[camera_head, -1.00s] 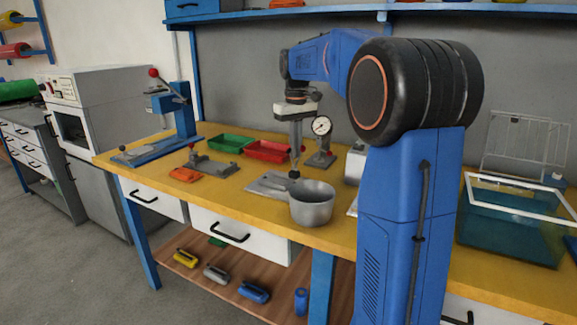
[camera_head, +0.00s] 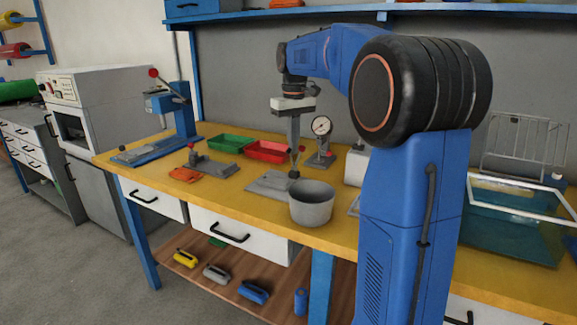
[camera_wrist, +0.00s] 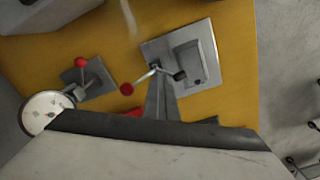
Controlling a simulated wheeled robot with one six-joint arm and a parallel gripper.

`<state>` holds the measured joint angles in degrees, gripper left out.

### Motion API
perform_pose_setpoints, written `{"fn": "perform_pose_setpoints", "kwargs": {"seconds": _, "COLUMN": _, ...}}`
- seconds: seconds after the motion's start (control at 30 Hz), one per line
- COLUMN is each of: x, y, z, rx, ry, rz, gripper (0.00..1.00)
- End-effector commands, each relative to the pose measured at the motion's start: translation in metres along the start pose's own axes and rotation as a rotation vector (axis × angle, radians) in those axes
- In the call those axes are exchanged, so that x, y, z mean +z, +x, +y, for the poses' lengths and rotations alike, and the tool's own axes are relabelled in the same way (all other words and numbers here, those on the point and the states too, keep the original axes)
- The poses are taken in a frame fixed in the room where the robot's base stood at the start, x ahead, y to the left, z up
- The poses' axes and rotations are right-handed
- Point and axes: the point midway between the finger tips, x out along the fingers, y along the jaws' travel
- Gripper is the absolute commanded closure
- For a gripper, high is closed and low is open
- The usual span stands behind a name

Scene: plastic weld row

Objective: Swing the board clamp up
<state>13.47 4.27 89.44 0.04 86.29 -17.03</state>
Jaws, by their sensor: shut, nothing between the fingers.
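The board clamp stands on a grey plate (camera_head: 266,184) on the yellow bench; the plate also shows in the wrist view (camera_wrist: 207,82). In the wrist view the clamp's arm reaches over a raised grey pad (camera_wrist: 193,60), with its black tip (camera_wrist: 180,75) at the pad's edge. Its handle, with a red knob (camera_wrist: 126,88), points away from the pad. My gripper (camera_head: 293,164) points down, shut and empty, beside the clamp. It also shows in the wrist view (camera_wrist: 158,80), overlapping the clamp's post. I cannot tell whether they touch.
A dial gauge (camera_head: 321,126) stands close behind and right of my gripper. A grey pot (camera_head: 311,205) stands in front, near the bench edge. Red (camera_head: 268,151) and green (camera_head: 229,143) trays lie behind to the left. Another grey fixture (camera_head: 212,168) is further left.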

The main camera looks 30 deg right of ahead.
Motion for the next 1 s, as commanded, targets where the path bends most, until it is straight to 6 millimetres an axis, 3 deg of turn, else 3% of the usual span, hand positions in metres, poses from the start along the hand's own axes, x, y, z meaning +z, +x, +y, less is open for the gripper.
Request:
{"fn": "perform_pose_setpoints", "kwargs": {"seconds": 0.6, "x": 0.0, "y": -0.049, "z": 0.0, "rx": 0.001, "ry": 0.0, "rz": 0.001, "gripper": 1.0}}
{"fn": "perform_pose_setpoints", "kwargs": {"seconds": 1.0, "x": 0.0, "y": -0.054, "z": 0.0, "rx": 0.001, "ry": 0.0, "rz": 0.0, "gripper": 1.0}}
